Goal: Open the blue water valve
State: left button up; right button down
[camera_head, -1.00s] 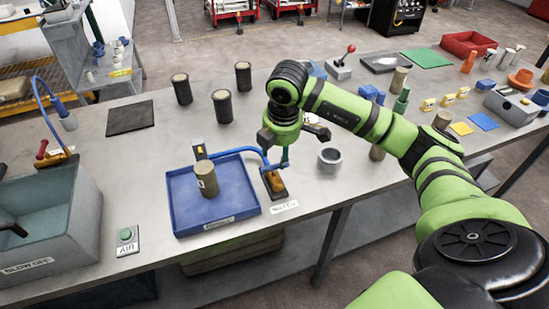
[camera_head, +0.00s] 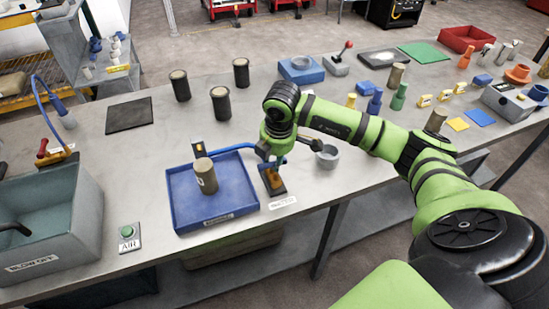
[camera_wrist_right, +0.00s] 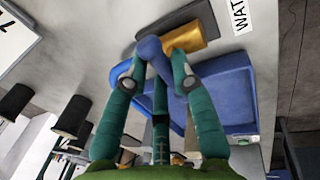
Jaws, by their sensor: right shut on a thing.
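The water valve (camera_head: 272,183) is a brass body on a dark base beside the blue tray, with a white label in front of it. Its blue handle (camera_wrist_right: 152,48) shows in the right wrist view against the brass body (camera_wrist_right: 190,38). My right gripper (camera_head: 270,157) is above the valve, pointing down. My left gripper is in neither view now.
A grey ring-shaped cup (camera_head: 327,156) stands right of the gripper. Black cylinders (camera_head: 221,103) stand behind. The green AIR button (camera_head: 127,232) is at left front.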

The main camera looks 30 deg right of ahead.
jog(key=shift+a+f+b, duration=0.1)
jog(key=shift+b, duration=0.2)
jog(key=n+b, duration=0.3)
jog(key=shift+w+f+n+y, duration=0.1)
jog(key=shift+f+n+y, duration=0.1)
jog(key=shift+n+y, duration=0.15)
jog(key=n+y+b, duration=0.1)
jog(key=n+b, duration=0.2)
jog(key=n, duration=0.1)
jog(key=shift+w+a+n, duration=0.1)
jog(key=shift+n, duration=0.15)
jog(key=n+b, duration=0.1)
jog(key=n, duration=0.3)
jog(key=shift+a+r+n+g+y+b, duration=0.1)
jog(key=shift+n+g+y+b, duration=0.2)
jog(key=shift+g+y+b, duration=0.1)
jog(key=n+g+b, duration=0.1)
jog(key=n, duration=0.3)
jog(key=shift+a+n, duration=0.15)
jog(key=shift+n, duration=0.55)
jog(key=c, duration=1)
grip_release()
jog(key=shift+c, duration=0.2)
jog(key=shift+r, duration=0.15)
jog(key=shift+w, duration=0.1)
